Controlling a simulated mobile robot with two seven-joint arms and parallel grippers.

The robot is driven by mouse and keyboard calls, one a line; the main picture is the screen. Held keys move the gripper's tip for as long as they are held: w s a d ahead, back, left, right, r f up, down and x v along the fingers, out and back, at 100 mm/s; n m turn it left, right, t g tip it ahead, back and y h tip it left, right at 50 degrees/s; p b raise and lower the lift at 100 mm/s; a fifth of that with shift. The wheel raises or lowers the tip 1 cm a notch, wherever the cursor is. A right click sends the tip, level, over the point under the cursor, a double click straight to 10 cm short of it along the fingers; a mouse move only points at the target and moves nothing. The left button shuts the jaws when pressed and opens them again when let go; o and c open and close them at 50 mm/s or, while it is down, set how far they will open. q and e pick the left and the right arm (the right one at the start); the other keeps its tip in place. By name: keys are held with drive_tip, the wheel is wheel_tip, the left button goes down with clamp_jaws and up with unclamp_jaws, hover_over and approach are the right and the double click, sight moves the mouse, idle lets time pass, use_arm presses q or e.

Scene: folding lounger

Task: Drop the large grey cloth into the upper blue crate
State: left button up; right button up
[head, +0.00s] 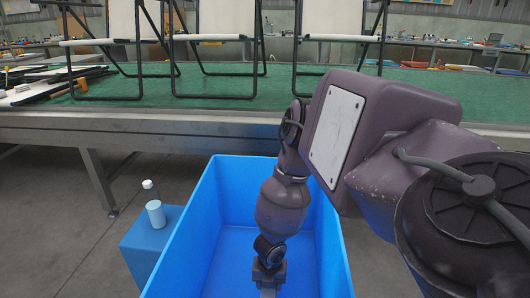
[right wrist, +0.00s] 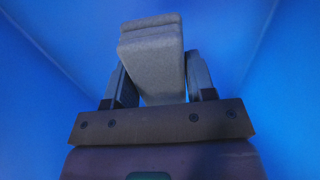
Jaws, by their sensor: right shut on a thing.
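The large grey cloth (right wrist: 152,52) shows in the right wrist view as a folded grey block between the fingers of my right gripper (right wrist: 160,85). The gripper is shut on it, with blue walls around. In the head view the right gripper (head: 268,284) reaches down inside the large blue crate (head: 192,228), near the bottom of the picture. Only a small bit of the cloth may show there, at the picture's bottom edge. I cannot tell whether the cloth touches the crate floor. My left gripper is not in view.
A smaller blue box (head: 141,246) stands left of the crate, with a bottle (head: 155,213) on it. Behind is a green-topped table (head: 240,84) with several white-panelled loungers on black frames (head: 330,20). Dark and white strips (head: 50,84) lie at its left end.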

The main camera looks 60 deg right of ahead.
wheel_tip(320, 180, down, 3)
drive_tip(key=shift+r, duration=0.2)
wheel_tip(320, 180, down, 4)
drive_tip(key=shift+s+r+b, duration=0.1)
drive_tip(key=shift+s+b, duration=0.05)
drive_tip(key=shift+b, duration=0.6)
drive_tip(key=shift+f, duration=0.3)
drive_tip(key=shift+r, duration=0.15)
drive_tip(key=shift+f, duration=0.45)
drive_tip(key=shift+f+b, duration=0.2)
drive_tip(key=shift+b, duration=0.1)
drive_tip(key=o, duration=0.9)
drive_tip(key=shift+w+r, duration=0.2)
